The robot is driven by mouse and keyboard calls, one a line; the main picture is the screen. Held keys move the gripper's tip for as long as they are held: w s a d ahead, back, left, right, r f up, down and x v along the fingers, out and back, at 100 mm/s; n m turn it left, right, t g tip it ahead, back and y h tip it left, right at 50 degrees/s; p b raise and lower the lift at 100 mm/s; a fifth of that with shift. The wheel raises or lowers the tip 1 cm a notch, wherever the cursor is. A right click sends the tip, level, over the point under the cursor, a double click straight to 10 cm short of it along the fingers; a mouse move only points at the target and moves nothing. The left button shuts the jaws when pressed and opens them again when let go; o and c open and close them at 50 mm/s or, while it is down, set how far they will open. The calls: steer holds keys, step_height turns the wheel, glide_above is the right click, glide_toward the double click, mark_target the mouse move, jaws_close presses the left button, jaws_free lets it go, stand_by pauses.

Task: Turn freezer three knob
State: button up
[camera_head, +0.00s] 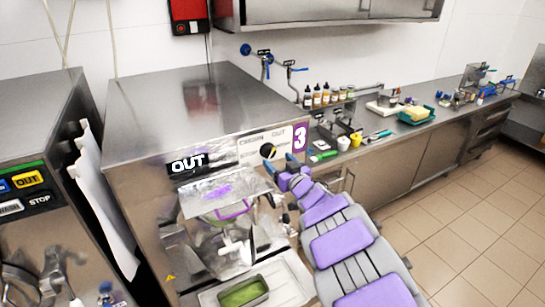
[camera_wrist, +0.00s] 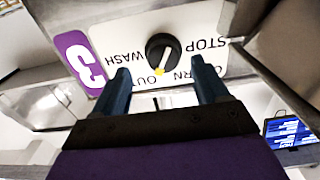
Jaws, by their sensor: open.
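The freezer three knob (camera_wrist: 163,52) is round and black with a yellow and white pointer mark. It sits on a white label plate (camera_wrist: 112,25) with the words WASH, STOP and OUT, which appears upside down in the wrist view. A purple 3 label (camera_wrist: 80,63) is beside it. In the head view the knob (camera_head: 268,151) is on the freezer front, left of the purple 3 (camera_head: 300,138). My gripper (camera_wrist: 160,74) is open and empty, its two blue fingers on either side just short of the knob. In the head view my gripper (camera_head: 287,180) is just below the knob.
A metal flap (camera_head: 215,196) and a green-filled tray (camera_head: 243,292) are at the freezer front, left of my arm. A counter with bottles (camera_head: 320,97) and a teal tray (camera_head: 416,116) runs to the right. Tiled floor (camera_head: 450,225) is open at the right.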

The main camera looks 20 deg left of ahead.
mark_target(271, 154)
steer(key=x, duration=0.5)
steer(key=shift+s+a+f, duration=0.15)
steer(key=shift+s, duration=0.15)
steer(key=shift+d, duration=0.25)
steer(key=shift+a, duration=0.15)
steer(key=c, duration=1.1)
